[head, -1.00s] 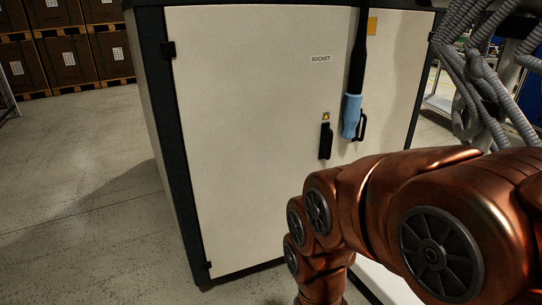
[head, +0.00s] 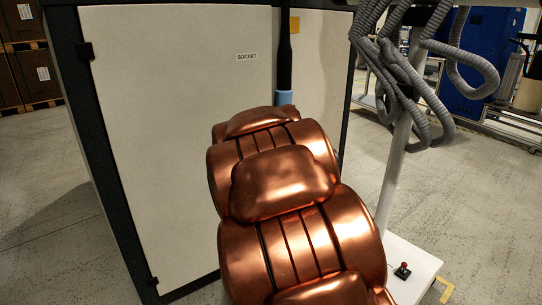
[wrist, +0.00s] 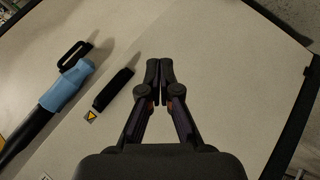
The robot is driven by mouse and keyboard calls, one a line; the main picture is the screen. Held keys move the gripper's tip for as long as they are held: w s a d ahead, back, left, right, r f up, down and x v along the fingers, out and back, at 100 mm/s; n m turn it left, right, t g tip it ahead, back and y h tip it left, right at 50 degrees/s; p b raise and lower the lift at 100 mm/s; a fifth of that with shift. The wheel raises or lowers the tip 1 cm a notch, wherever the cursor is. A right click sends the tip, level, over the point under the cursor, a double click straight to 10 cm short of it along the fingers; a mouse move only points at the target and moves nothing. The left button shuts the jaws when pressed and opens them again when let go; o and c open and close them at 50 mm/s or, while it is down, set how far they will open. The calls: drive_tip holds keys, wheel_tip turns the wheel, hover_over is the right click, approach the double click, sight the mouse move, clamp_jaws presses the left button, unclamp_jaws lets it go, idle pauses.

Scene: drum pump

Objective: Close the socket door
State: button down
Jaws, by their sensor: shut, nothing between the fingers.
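The socket door (head: 160,130) is the pale left panel of a dark-framed cabinet, with a SOCKET label (head: 247,57) near its upper right. It looks flush with the frame, with no clear gap in view. My arm hides its handle in the head view. In the wrist view the door's black handle (wrist: 113,89) and yellow warning sticker (wrist: 91,115) lie left of my gripper (wrist: 160,66). My gripper is shut and empty, pointing over the pale door face (wrist: 230,70). I cannot tell whether its tips touch the door. The head view does not show my gripper.
A black pole with a light-blue grip (wrist: 68,85) stands by the right panel, beside that panel's black handle (wrist: 75,55). Grey hoses (head: 405,85) hang on a white post at the right. Floor is clear at left.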

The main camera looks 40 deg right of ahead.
drive_tip(key=w+d+f+n+t+y+b, duration=0.1)
drive_tip(key=w+d+n+t+y+b, duration=0.2)
drive_tip(key=d+n+t, duration=0.5)
drive_tip(key=w+d+f+n+t+y+b, duration=0.1)
drive_tip(key=w+d+n+t+b, duration=0.25)
drive_tip(key=d+n, duration=0.45)
drive_tip(key=w+d+m+b, duration=0.1)
drive_tip(key=w+d+b, duration=0.2)
drive_tip(key=w, duration=1.1)
drive_tip(key=shift+w+d+r+m, duration=0.25)
drive_tip(key=shift+r+m, duration=0.05)
drive_tip(key=shift+w, duration=0.1)
